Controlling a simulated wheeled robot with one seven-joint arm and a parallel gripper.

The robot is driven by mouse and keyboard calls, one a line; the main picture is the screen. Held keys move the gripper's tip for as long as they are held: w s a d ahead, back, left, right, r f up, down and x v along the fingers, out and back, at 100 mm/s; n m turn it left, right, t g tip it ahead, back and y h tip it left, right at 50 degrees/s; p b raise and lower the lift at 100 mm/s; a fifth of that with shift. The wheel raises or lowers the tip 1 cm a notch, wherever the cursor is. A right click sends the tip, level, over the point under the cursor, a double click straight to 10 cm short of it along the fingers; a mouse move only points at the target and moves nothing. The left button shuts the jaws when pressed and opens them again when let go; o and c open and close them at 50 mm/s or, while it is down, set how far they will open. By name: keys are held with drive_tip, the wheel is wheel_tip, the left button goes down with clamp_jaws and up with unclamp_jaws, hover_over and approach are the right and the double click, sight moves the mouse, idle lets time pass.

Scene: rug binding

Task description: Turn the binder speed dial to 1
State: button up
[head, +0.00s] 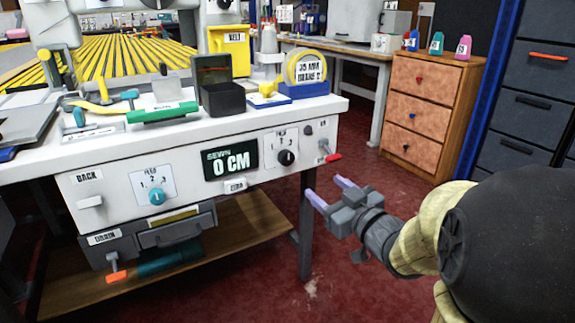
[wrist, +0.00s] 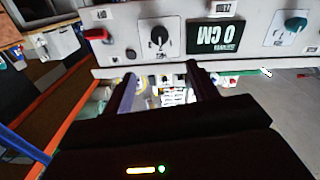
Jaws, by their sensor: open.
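Two dials marked 1, 2, 3 are on the front panel of the white machine table (head: 322,107). A black dial (head: 286,157) is right of the display, and a teal dial (head: 156,197) is at the left under a small label that seems to read FEED. The black dial's heading and pointer are too small to read. The wrist view is upside down and shows the black dial (wrist: 162,36) and the teal dial (wrist: 295,23). My gripper (head: 326,188) is open and empty, apart from the panel, below and right of the black dial. Its fingers (wrist: 163,82) also show in the wrist view.
The display (head: 231,158) reads 0 CM. A red-tipped lever (head: 331,157) sticks out right of the black dial. A drawer (head: 150,234) and an orange-tipped handle (head: 116,275) are below the panel. A wooden cabinet (head: 420,120) stands at the back right. Red floor is free around my gripper.

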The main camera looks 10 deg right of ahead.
sight(288, 158)
drive_tip(key=shift+w+r+p, duration=0.15)
drive_tip(key=shift+p, duration=0.3)
drive_tip(key=p+x, duration=0.2)
drive_tip(key=p, duration=0.3)
drive_tip(key=shift+a+r+p, duration=0.1)
drive_tip(key=shift+p, duration=0.3)
drive_tip(key=p, duration=0.3)
drive_tip(key=shift+w+a, duration=0.1)
drive_tip(key=shift+w, duration=0.1)
drive_tip(key=p, duration=0.3)
drive_tip(key=shift+w+p, duration=0.1)
drive_tip(key=shift+p, duration=0.2)
drive_tip(key=x, duration=0.4)
drive_tip(key=b+x, duration=0.1)
drive_tip(key=x, duration=0.4)
drive_tip(key=b+x, duration=0.1)
drive_tip(key=x, duration=0.3)
drive_tip(key=shift+w+a+f, duration=0.1)
drive_tip(key=shift+w+f, duration=0.25)
drive_tip(key=shift+w+a+r+b, duration=0.1)
drive_tip(key=shift+w+b, duration=0.2)
drive_tip(key=shift+w, duration=0.1)
